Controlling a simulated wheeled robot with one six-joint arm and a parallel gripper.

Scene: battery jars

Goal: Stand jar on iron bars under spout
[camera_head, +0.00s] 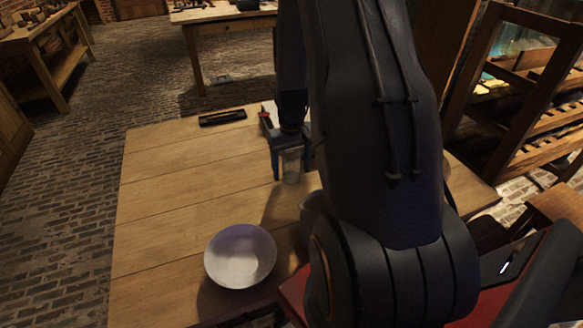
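A clear glass jar (291,168) stands upright or hangs just above the wooden table, between the two fingers of my gripper (292,172). The fingers point down, one on each side of the jar. I cannot tell whether they press on it, nor whether its base touches the table. I cannot make out the iron bars or the spout for certain; my arm covers much of the table's right side. A white block with a small red part (268,114) shows partly behind my gripper.
A white bowl (240,257) sits near the front of the wooden table (165,215). A flat dark tray-like thing (222,117) lies at the back edge. A grey rounded object (311,208) is partly hidden by my arm. The table's left side is clear.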

